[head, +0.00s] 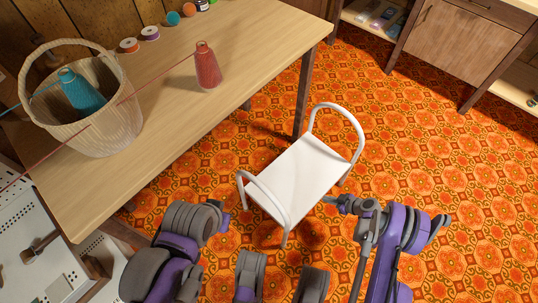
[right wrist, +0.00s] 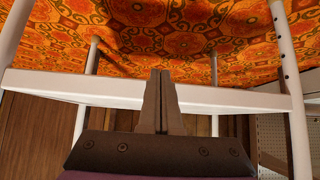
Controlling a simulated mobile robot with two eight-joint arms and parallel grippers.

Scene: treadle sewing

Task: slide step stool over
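The white step stool (head: 300,178) stands upright on the patterned floor, with a flat seat and a curved tube rail at each end. My right gripper (head: 331,200) is beside the seat's near right edge, low by the stool. In the right wrist view its two fingers (right wrist: 162,90) are together with nothing seen between them. They overlap the white seat edge (right wrist: 90,86) there; I cannot tell whether they touch it. The stool's legs (right wrist: 286,75) rise on both sides of that view.
A wooden table (head: 165,115) stands left of the stool, one leg (head: 304,92) just behind it. It holds a wicker basket (head: 118,128), a red thread cone (head: 207,68) and small spools. A cabinet (head: 450,45) stands at upper right. Orange floor (head: 440,140) is clear to the right.

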